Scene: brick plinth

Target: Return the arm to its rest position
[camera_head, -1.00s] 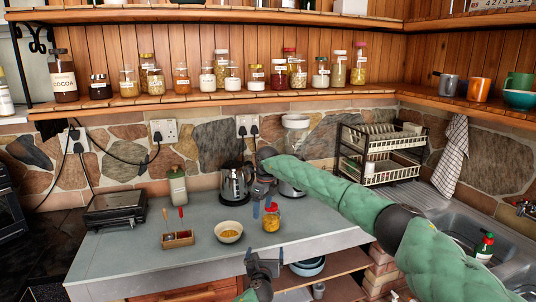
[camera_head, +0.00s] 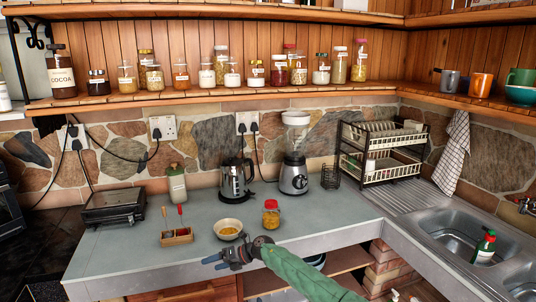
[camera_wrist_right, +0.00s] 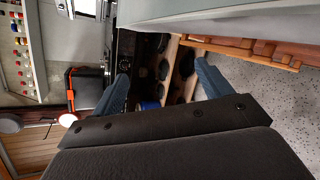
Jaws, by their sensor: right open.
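My right gripper (camera_head: 213,262) is in front of the counter's front edge in the head view, its fingers pointing left. My green right arm (camera_head: 305,277) runs from it to the bottom edge. In the right wrist view this gripper (camera_wrist_right: 163,78) has its two blue fingers wide apart with nothing between them. My left gripper is not in view.
The grey counter (camera_head: 120,250) holds a bowl (camera_head: 228,230), a spice jar (camera_head: 271,214), a small wooden caddy (camera_head: 176,236), a kettle (camera_head: 235,181) and a blender (camera_head: 294,170). An open shelf (camera_head: 335,262) lies below. The sink (camera_head: 450,232) is at right.

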